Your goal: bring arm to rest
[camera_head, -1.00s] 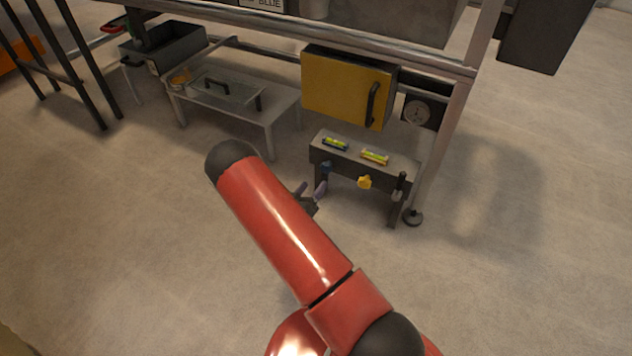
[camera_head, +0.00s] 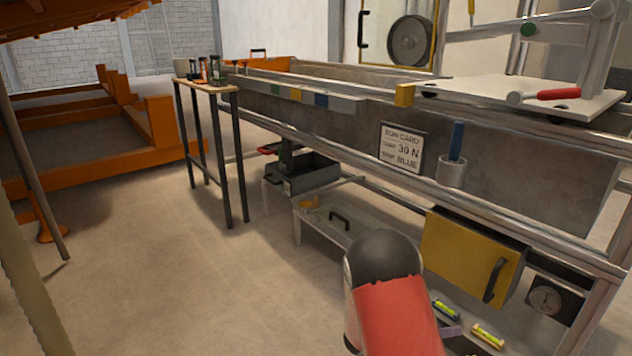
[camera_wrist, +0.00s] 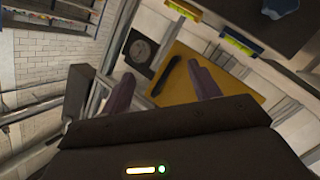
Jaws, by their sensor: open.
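My red arm (camera_head: 400,318) with its dark rounded joint rises from the bottom of the head view, in front of the sandbed's lower frame. My gripper (camera_wrist: 160,72) shows in the wrist view with its two purplish fingers spread apart and nothing between them. Beyond the fingers is the yellow box (camera_wrist: 180,72) with a dark handle. In the head view my gripper is mostly hidden behind the arm; a bit of purple shows beside the two spirit levels. The yellow box (camera_head: 462,255) hangs to the right of the arm there.
A blue-ended spirit level (camera_head: 446,308) and a yellow-ended one (camera_head: 487,336) lie close to my arm. A dial gauge (camera_head: 545,299) is right of them. A low table (camera_head: 345,238) stands behind. The long sandbed (camera_head: 350,125) runs above. Open floor lies left.

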